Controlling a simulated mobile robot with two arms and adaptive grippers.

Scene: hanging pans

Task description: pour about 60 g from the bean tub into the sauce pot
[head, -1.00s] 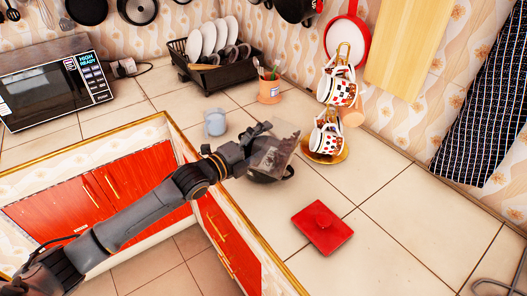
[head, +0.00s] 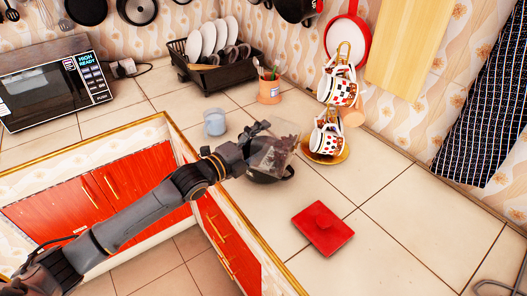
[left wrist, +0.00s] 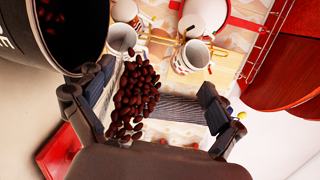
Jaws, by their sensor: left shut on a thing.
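My left gripper (head: 252,146) is shut on the clear bean tub (head: 270,152), which is tilted above the counter. In the left wrist view, dark red-brown beans (left wrist: 135,95) show through the clear tub between the fingers of my left gripper (left wrist: 155,106). The black sauce pot (head: 270,176) stands under and partly behind the tub. Its dark rim and wall (left wrist: 72,55) fill the upper left of the left wrist view, with some beans inside it. The amount in the pot cannot be told. My right gripper is not in view.
A red square lid-like piece (head: 323,228) lies on the counter to the right. A grey-blue cup (head: 215,122) stands behind the arm. A mug rack (head: 327,155) stands right of the pot. A dish rack (head: 205,75) is at the back.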

